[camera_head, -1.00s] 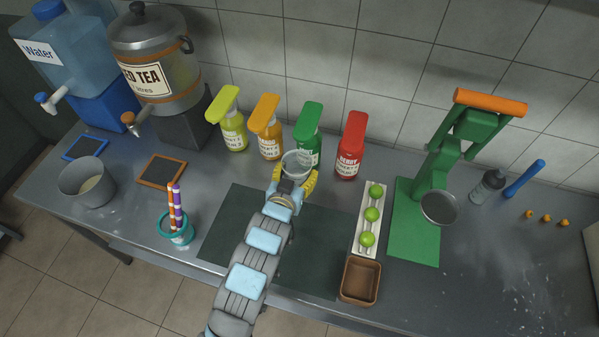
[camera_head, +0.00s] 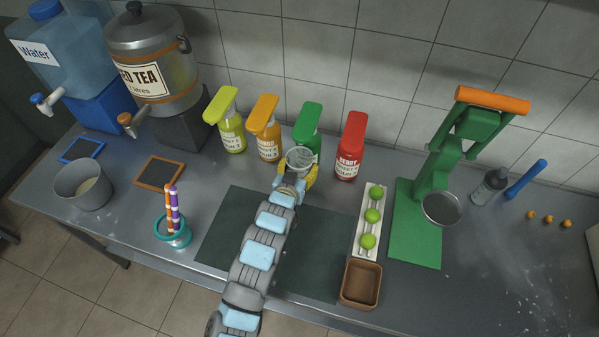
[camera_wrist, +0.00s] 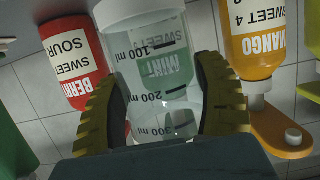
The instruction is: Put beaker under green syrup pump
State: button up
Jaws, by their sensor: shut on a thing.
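My gripper (camera_head: 298,177) has yellow ridged fingers and is shut on a clear beaker (camera_head: 299,158). In the wrist view the beaker (camera_wrist: 155,75) sits between the two fingers (camera_wrist: 165,105), with its millilitre marks facing the camera. The green syrup pump (camera_head: 308,127) stands just behind the beaker in the head view, and the beaker hides part of its bottle. Its green MINT label (camera_wrist: 165,72) shows through the beaker in the wrist view. I cannot tell whether the beaker touches the counter.
The orange mango pump (camera_head: 266,130) stands left of the green one, and the red berry pump (camera_head: 350,147) stands right. A yellow pump (camera_head: 230,125) is farther left. A rack of limes (camera_head: 366,245) lies right of the dark mat (camera_head: 225,240). The tiled wall (camera_head: 330,50) is behind.

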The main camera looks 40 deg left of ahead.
jog(key=shift+f, duration=1.4)
jog(key=shift+f, duration=0.15)
jog(key=o, duration=1.2)
jog(key=shift+s+r, duration=0.15)
jog(key=shift+r, duration=0.05)
jog(key=p+v, duration=0.1)
jog(key=v, duration=1)
jog(key=shift+s+d, duration=0.15)
jog(key=shift+s, duration=0.15)
